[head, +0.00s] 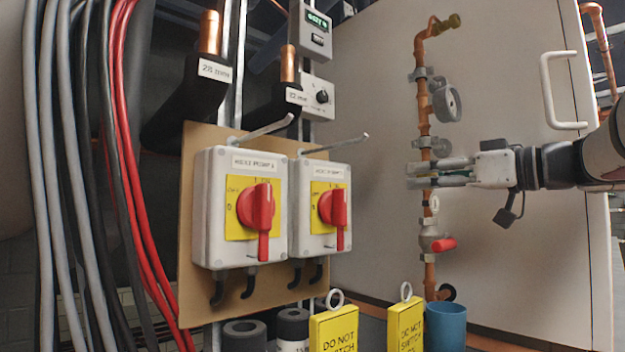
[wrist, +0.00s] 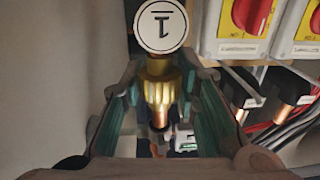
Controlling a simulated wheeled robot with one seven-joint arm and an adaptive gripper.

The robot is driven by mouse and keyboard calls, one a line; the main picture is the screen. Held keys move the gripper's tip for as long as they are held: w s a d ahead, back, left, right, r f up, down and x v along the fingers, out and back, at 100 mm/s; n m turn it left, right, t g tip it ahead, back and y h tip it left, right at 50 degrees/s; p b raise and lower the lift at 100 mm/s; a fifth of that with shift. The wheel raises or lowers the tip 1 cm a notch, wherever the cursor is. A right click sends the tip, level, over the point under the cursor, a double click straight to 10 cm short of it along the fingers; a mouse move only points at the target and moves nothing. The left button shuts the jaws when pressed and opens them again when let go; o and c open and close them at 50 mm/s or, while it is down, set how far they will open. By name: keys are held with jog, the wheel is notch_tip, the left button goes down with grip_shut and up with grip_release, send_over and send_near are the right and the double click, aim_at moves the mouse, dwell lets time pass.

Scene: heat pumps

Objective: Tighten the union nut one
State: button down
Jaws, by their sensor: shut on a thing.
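The brass union nut one (wrist: 158,88), ribbed and gold coloured, sits on the copper pipe and shows between my gripper's fingers in the wrist view. A round white tag marked 1 (wrist: 161,26) is at the nut's end. My gripper (head: 422,174) reaches in from the right in the head view, level, with its fingers around the vertical copper pipe (head: 424,130). It is shut on the nut, also seen in the wrist view (wrist: 162,85). In the head view the fingers hide most of the nut.
A gauge (head: 447,103) is above my gripper, and a red-handled valve (head: 440,244) is below it. A blue cup (head: 445,328) and yellow tags (head: 405,325) stand low in front. Two red-switch boxes (head: 240,205) are to the left. A white door handle (head: 552,95) is at upper right.

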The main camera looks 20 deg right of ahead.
jog(key=shift+m+t+h+b, duration=0.5)
jog(key=shift+m+h+b, duration=0.5)
jog(key=shift+h+b, duration=0.7)
jog(key=shift+d+m+t+h+b, duration=0.1)
jog(key=shift+m+t+h+b, duration=0.2)
jog(key=shift+m+h+b, duration=1.15)
jog(key=shift+n+b, duration=0.25)
jog(key=shift+b, duration=0.05)
jog(key=c, duration=1.2)
grip_release()
jog(key=n+y, duration=0.1)
jog(key=y, duration=0.1)
jog(key=shift+w+n+y, duration=0.1)
jog(key=shift+n+y, duration=0.25)
jog(key=shift+n, duration=0.05)
jog(key=shift+n+y, duration=0.4)
jog(key=shift+y, duration=0.1)
